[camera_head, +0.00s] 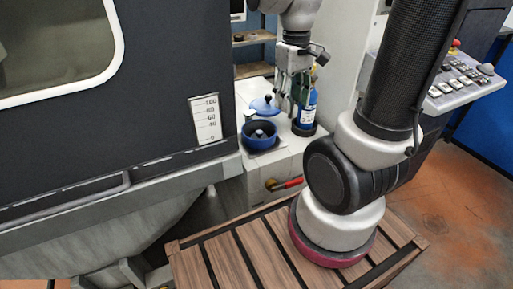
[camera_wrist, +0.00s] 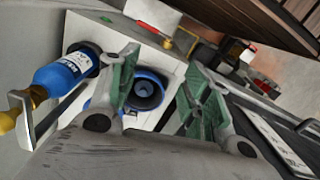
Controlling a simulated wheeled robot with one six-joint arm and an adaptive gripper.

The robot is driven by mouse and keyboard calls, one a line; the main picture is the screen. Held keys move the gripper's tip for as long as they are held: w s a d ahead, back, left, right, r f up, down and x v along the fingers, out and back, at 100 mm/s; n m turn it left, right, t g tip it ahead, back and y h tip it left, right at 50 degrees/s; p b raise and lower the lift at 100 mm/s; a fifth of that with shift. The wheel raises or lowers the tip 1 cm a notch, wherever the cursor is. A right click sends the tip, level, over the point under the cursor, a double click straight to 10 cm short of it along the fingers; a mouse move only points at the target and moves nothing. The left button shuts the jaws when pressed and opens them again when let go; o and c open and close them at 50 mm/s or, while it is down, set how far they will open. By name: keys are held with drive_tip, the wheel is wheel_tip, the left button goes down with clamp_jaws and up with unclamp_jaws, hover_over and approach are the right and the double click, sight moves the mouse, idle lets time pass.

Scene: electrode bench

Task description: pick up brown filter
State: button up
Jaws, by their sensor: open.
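I cannot clearly make out a brown filter. Small dark brownish round items (camera_head: 239,38) sit on the upper wooden shelf at the back in the head view, too small to identify. My gripper (camera_head: 292,92) points down above the white cabinet, beside the blue bottle. In the wrist view my gripper (camera_wrist: 160,75) shows its two green-padded fingers spread apart with nothing between them touching. A blue pot (camera_wrist: 145,92) with a dark centre shows beyond and between the fingers, partly hidden by the left finger.
The blue pot (camera_head: 260,143) and a blue lid (camera_head: 265,106) are on the white cabinet (camera_head: 283,163). A blue bottle (camera_head: 307,108) stands upright in a dark holder to their right; it also shows in the wrist view (camera_wrist: 62,76). A dark machine (camera_head: 150,70) borders the left.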

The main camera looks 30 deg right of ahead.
drive_tip(key=w+a+f+n+g, duration=0.1)
drive_tip(key=w+f+n, duration=0.6)
drive_tip(key=f, duration=0.4)
drive_tip(key=n+t, duration=0.1)
drive_tip(key=n, duration=0.3)
hover_over(260, 131)
drive_tip(key=s, duration=0.1)
drive_tip(key=shift+s+f, duration=0.15)
drive_tip(key=shift+f, duration=0.2)
drive_tip(key=shift+w+n+t, duration=0.3)
drive_tip(key=shift+w+n, duration=0.1)
drive_tip(key=shift+n, duration=0.5)
drive_tip(key=shift+f, duration=0.25)
drive_tip(key=f, duration=0.7)
drive_tip(key=shift+w+a+f, duration=0.1)
drive_tip(key=shift+w+f, duration=0.05)
drive_tip(key=shift+w, duration=0.05)
drive_tip(key=shift+c, duration=0.4)
clamp_jaws()
